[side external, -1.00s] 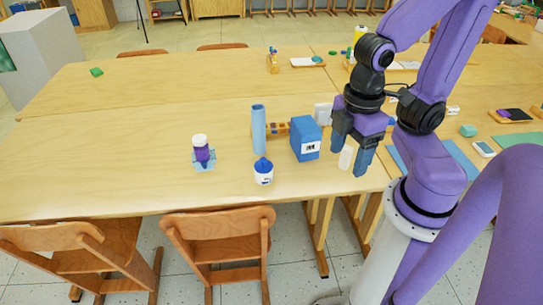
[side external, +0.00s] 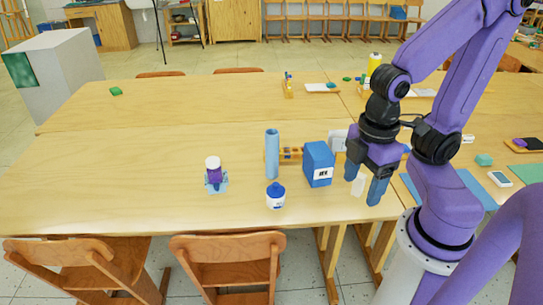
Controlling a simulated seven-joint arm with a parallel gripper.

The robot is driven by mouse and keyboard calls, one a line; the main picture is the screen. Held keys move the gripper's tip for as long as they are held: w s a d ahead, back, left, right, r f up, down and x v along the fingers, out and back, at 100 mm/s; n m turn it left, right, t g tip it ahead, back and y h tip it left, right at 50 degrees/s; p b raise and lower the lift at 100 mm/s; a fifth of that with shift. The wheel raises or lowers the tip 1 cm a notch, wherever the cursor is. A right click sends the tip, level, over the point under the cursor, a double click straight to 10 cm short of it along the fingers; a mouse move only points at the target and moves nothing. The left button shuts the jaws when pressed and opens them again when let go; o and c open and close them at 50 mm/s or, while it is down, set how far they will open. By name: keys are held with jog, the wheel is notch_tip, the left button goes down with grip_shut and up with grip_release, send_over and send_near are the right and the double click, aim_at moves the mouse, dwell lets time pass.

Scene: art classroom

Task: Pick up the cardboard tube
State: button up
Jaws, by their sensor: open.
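The cardboard tube (side external: 272,154) is light blue and stands upright on the wooden table, left of the blue box. My gripper (side external: 366,192) is at the right, above the table's near right part, with its blue fingers pointing down and spread apart. A small white object (side external: 358,185) shows between the fingers in the picture; I cannot tell whether it is touched. The tube is apart from my gripper, with the blue box between them in the picture.
The blue box (side external: 319,164) stands right of the tube. A blue-and-white pot (side external: 276,196) stands in front of the tube, and a purple bottle with a white cap (side external: 213,170) stands to the left. A wooden rack (side external: 291,154) is behind.

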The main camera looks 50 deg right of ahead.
jog(key=shift+o, duration=0.9)
